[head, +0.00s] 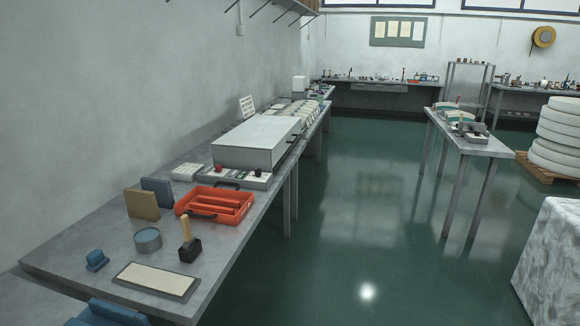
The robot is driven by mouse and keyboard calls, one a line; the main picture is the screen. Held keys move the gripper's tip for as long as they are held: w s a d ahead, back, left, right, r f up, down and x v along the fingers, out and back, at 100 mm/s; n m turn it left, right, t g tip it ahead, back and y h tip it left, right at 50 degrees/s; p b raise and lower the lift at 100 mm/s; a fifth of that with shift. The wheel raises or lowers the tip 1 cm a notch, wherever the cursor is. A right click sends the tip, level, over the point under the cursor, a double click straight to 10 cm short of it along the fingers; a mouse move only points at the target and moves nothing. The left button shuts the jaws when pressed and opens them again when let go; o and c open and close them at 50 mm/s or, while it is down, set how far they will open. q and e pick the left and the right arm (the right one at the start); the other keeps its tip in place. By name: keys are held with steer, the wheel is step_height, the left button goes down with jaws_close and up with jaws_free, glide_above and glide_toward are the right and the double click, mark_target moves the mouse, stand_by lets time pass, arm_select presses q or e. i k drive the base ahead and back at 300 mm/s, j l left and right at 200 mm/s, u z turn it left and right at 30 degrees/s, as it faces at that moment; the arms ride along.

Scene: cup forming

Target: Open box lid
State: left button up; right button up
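A large pale grey box (257,141) sits on the long grey workbench that runs along the left wall. Its flat white top looks closed, and its inside is hidden. A dark detail, perhaps a handle, shows on its right side, too small to tell. Neither of my grippers is in the head view.
On the workbench (70,262) in front of the box are a control panel (235,178), an orange tray (215,203), a mallet (188,243), a round tin (148,240) and a framed pale board (157,281). The green floor (370,220) to the right is clear. A second table (490,146) stands farther right.

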mark_target(277, 133)
steer(key=i, duration=1.45)
steer(key=i+l, duration=0.2)
steer(key=i, duration=0.25)
steer(key=i+l+z, duration=0.1)
steer(key=i, duration=0.35)
steer(key=i+l, duration=0.25)
steer(key=i, duration=0.2)
steer(key=l+z, duration=0.05)
